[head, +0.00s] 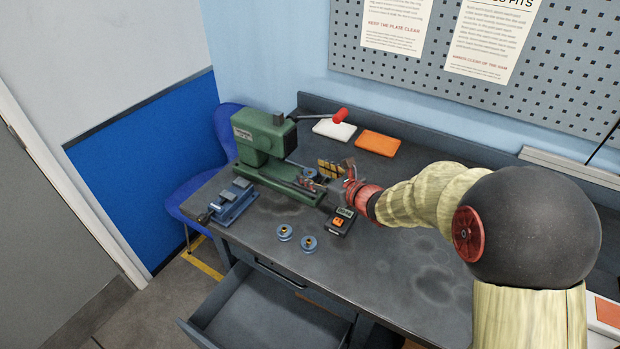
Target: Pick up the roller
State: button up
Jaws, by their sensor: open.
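I cannot tell whether the jaws touch the piece at the machine.
A red-knobbed lever (338,116) sticks out from the machine. A blue vise-like fixture (232,202) stands left, a small dark device with an orange button (341,222) near the gripper. White (334,130) and orange (377,143) pads lie behind. A drawer (275,310) hangs open in front.

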jog(key=c, duration=1.2)
grip_shut()
jog(key=shift+r, duration=0.1)
